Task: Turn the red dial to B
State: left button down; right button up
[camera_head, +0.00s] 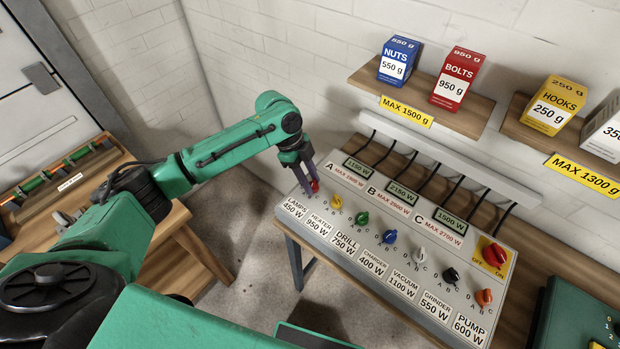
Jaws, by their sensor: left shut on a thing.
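The red dial (315,187) is the leftmost in the row of dials on the sloped panel (352,192), above the LAMPS 450 W label. My left gripper (308,182) points down at it and is shut on it. The fingers cover most of the dial, so its pointer and its letters are hidden. I cannot tell which letter it points to. My right gripper is not in view.
Yellow (336,202), green (361,218), blue, white, black and orange dials follow to the right. A red OFF/ON switch (494,254) sits at the panel's right. Shelves with boxes (452,80) hang above. A wooden bench (130,190) stands at left.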

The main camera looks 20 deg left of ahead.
pick_arm(q)
jog(key=c, duration=0.5)
grip_release()
jog(key=shift+c, duration=0.2)
jog(key=s+b+v, duration=0.1)
jog(key=b+v, duration=0.2)
jog(key=v, duration=1.1)
jog(key=shift+w+r, duration=0.3)
jog(key=shift+w, duration=0.1)
